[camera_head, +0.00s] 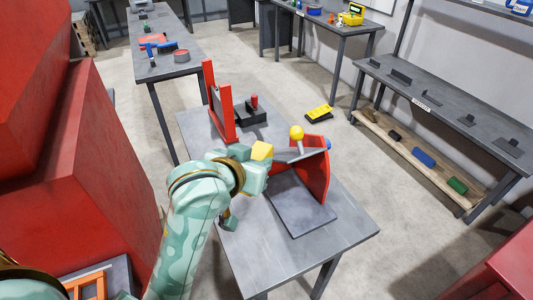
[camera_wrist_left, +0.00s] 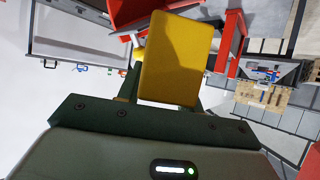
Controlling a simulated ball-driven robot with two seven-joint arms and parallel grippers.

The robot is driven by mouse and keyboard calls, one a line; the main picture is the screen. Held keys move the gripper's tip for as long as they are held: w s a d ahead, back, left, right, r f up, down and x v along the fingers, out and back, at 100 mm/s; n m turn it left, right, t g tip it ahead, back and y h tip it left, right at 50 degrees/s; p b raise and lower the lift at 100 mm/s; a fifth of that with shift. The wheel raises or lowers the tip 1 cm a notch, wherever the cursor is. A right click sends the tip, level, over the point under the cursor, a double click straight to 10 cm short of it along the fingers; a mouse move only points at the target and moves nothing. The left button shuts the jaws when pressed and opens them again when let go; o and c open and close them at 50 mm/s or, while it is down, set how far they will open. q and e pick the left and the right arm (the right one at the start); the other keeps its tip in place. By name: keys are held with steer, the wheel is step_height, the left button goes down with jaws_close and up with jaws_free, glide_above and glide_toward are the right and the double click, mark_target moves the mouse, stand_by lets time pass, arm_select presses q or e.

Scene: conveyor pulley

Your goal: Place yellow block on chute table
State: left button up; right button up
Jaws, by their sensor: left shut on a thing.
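My left gripper (camera_head: 259,164) is above the middle of the grey chute table (camera_head: 258,252) in the head view. It is shut on the yellow block (camera_head: 262,150), whose top shows above the fingers. In the left wrist view the yellow block (camera_wrist_left: 176,56) stands large between the fingers. I cannot tell exactly how high it is above the table. My right gripper is not in view.
On the chute table are a red chute panel (camera_head: 318,172), a dark grey plate (camera_head: 302,212), a yellow-knobbed lever (camera_head: 297,133) and a red frame (camera_head: 221,112). The front of the tabletop is clear. Shelving (camera_head: 440,97) stands right; a red machine (camera_head: 90,180) stands left.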

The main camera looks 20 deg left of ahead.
arm_select(q)
steer(key=f+b, duration=0.2)
steer(key=f, duration=0.1)
steer(key=f+b, duration=0.1)
steer(key=shift+a+f, duration=0.15)
steer(key=shift+a, duration=0.25)
step_height(320, 180, down, 10)
steer(key=b, duration=0.7)
steer(key=shift+w+d+r, duration=0.15)
steer(key=shift+w+r, duration=0.05)
steer(key=shift+w, duration=0.2)
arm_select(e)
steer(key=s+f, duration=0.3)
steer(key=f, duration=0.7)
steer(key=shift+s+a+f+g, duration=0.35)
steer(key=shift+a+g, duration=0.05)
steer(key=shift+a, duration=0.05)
